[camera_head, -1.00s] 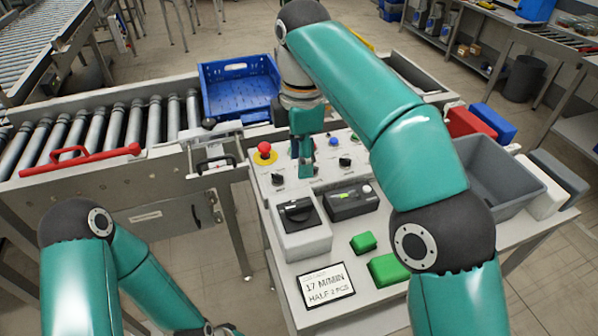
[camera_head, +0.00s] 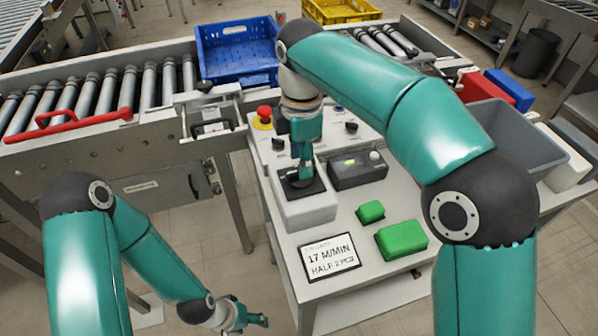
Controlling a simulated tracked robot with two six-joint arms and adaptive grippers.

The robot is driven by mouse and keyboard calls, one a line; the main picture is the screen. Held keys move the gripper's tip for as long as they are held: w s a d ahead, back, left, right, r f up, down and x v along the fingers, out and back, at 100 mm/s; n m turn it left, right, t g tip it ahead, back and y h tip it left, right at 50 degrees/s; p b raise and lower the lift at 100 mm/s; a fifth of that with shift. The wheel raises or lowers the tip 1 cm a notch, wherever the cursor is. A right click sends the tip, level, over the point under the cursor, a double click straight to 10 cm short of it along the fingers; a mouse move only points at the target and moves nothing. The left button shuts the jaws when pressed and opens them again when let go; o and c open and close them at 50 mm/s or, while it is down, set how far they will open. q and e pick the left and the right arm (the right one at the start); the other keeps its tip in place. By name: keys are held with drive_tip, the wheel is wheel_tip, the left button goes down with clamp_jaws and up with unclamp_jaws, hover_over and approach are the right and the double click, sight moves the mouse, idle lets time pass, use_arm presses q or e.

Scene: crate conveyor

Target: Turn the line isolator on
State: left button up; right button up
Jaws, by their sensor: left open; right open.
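The line isolator, a grey box (camera_head: 312,211) with a black rotary switch (camera_head: 292,190) on top, stands at the left side of the control table. My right gripper (camera_head: 302,178) reaches down from above with its tips at the switch knob. It is open; the knob is largely hidden behind the fingers, and I cannot tell whether they touch it or which way it points. My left gripper (camera_head: 262,321) is open and empty, low in the view, left of the table.
Green blocks (camera_head: 402,240) and a sign (camera_head: 331,258) lie in front. A grey bin (camera_head: 520,140) stands right. A blue crate (camera_head: 238,52) sits on the conveyor.

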drive_tip(key=shift+f, duration=1.6)
